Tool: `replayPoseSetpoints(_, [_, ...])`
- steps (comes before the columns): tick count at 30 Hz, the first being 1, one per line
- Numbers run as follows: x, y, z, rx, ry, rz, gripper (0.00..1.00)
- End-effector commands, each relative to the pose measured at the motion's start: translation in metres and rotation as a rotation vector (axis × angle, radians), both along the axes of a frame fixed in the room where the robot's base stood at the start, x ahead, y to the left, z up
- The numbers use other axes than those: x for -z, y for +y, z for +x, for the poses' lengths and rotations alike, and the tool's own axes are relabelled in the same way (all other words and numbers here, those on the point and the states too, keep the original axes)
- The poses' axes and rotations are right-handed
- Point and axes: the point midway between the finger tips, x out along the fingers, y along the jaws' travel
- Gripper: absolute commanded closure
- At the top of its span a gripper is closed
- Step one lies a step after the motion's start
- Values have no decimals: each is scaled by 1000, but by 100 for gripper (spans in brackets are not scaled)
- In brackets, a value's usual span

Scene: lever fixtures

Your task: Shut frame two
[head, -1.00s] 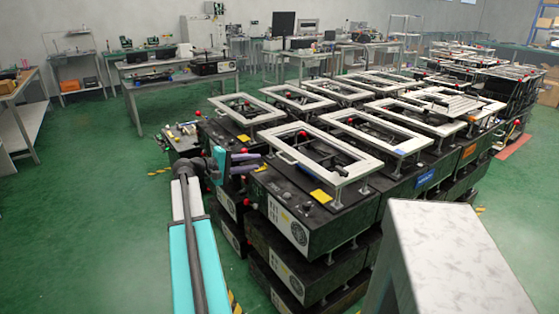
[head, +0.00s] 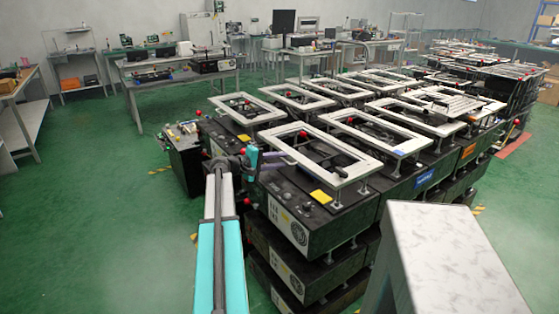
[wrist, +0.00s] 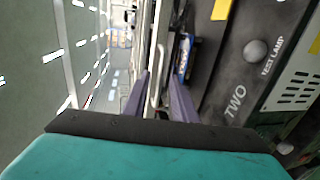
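Frame two is the pale rectangular frame (head: 345,180) on the nearest black box, held above its top on short posts; its pale edge shows in the wrist view (wrist: 162,40). The word TWO is printed on the box (wrist: 215,75). A thin silver handle (wrist: 154,85) stands at the frame's edge. My gripper (head: 284,160) is at the frame's near left side. In the wrist view its purple fingers (wrist: 160,92) are apart, with the handle between them. I cannot tell if either finger touches it.
More black boxes with pale frames (head: 290,96) stand close behind and to the right. A round knob marked TEST LAMP (wrist: 255,50) is on the box near my gripper. A grey block (head: 450,255) fills the lower right. Green floor (head: 90,200) is open to the left.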

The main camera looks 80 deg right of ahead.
Motion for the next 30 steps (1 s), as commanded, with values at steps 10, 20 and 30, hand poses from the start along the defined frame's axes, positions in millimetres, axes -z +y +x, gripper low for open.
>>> replayPoseSetpoints(10, [1,-2,-2,-1,0,0,75])
replayPoseSetpoints(20, [1,-2,-2,-1,0,0,100])
replayPoseSetpoints(30, [1,-2,-2,-1,0,0,100])
